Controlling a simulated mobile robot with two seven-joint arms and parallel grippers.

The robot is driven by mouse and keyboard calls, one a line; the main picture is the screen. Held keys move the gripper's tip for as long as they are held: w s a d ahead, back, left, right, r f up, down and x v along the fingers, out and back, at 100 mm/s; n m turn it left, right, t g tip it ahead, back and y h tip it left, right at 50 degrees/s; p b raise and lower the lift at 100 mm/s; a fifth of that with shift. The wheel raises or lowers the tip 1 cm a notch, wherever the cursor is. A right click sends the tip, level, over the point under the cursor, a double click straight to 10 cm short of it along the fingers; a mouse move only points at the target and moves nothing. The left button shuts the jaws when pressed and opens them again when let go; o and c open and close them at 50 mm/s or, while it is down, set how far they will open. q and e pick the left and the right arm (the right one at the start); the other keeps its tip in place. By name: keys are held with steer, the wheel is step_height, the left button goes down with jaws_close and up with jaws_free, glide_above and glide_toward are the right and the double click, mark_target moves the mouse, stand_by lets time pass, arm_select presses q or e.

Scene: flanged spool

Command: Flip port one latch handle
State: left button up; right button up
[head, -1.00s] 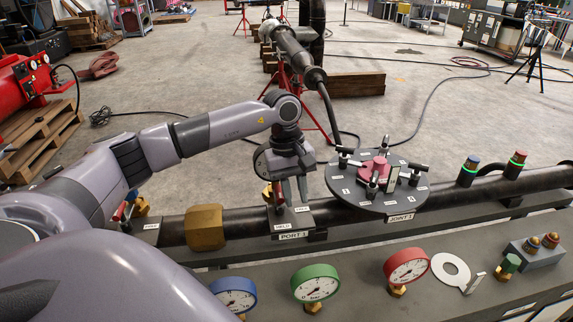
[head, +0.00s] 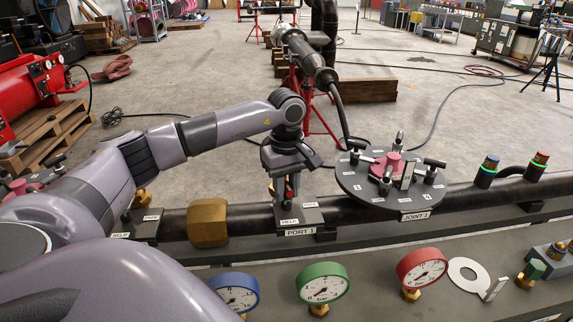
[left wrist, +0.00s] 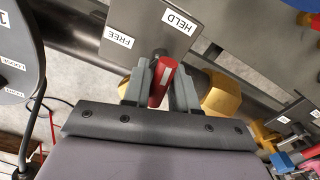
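The port one latch handle is a small red lever (left wrist: 163,84) at the port 1 block; it also shows between the fingers in the head view (head: 288,190). My left gripper (left wrist: 160,90) points down over it, one finger on each side. The fingers look open around the handle, with a narrow gap to the right finger in the wrist view; contact on the left is unclear. The port 1 plate (head: 312,216) bears FREE and HELD labels, which also show on the plate in the left wrist view (left wrist: 150,28). My right gripper is not in view.
A round grey flange (head: 362,192) labelled JOINT 1, with several black-handled clamps, stands right of the port. A brass hex fitting (head: 207,223) sits left on the dark pipe. Blue, green and red gauges (head: 323,283) line the front panel.

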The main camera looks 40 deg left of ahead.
mark_target(287, 184)
arm_select(q)
steer(key=n, duration=0.5)
steer(key=shift+n, duration=0.3)
steer(key=n, duration=0.4)
steer(key=shift+r+n, duration=0.15)
steer(key=shift+n, duration=0.55)
steer(key=n+p, duration=0.1)
steer(key=n, duration=0.2)
steer(key=n+p, duration=0.2)
steer(key=n, duration=0.2)
steer(key=shift+n, duration=0.3)
steer(key=m, duration=0.2)
steer(key=shift+m, duration=0.3)
step_height(287, 184, up, 5)
steer(key=p, duration=0.4)
steer(key=shift+r, duration=0.9)
